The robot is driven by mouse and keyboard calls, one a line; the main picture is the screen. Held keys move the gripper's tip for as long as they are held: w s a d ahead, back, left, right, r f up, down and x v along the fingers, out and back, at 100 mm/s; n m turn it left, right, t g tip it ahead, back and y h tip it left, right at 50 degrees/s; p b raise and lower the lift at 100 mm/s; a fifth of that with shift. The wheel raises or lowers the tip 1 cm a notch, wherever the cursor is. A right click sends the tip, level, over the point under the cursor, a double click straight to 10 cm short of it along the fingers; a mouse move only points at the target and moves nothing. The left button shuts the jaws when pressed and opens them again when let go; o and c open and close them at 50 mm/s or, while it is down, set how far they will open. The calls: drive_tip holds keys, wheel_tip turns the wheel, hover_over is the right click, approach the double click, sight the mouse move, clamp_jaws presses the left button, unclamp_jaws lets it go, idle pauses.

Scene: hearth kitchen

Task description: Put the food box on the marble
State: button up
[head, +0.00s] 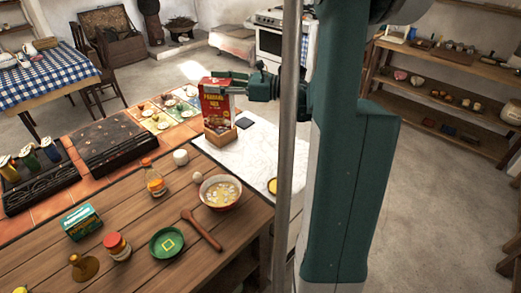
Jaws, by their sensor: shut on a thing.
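The food box (213,109) is a red carton with pale lettering, upright at the far end of the counter. My gripper (224,88) reaches in from the right and is shut on the box near its upper part. The white marble slab (235,152) lies at the right end of the counter. The box's lower end is at a small wooden block (222,137) by the marble's far left edge. I cannot tell whether the box touches the block or hangs just over it.
A dark blue square (244,123) lies on the marble beside the box. A bowl of soup (220,192), an egg (198,177), a white cup (181,157) and a sauce bottle (154,179) stand nearby. The marble's middle is clear. My arm hides its right side.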

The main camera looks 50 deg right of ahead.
drive_tip(key=s+d+m+t+h, duration=0.2)
drive_tip(key=s+d+h, duration=0.1)
drive_tip(key=s+d, duration=0.9)
wheel_tip(320, 180, down, 11)
drive_tip(key=shift+w, duration=0.3)
wheel_tip(320, 180, down, 6)
drive_tip(key=b, duration=0.1)
drive_tip(key=shift+f, duration=0.15)
idle(0.5)
drive_tip(key=shift+f+b, duration=0.75)
drive_tip(key=shift+f, duration=1.3)
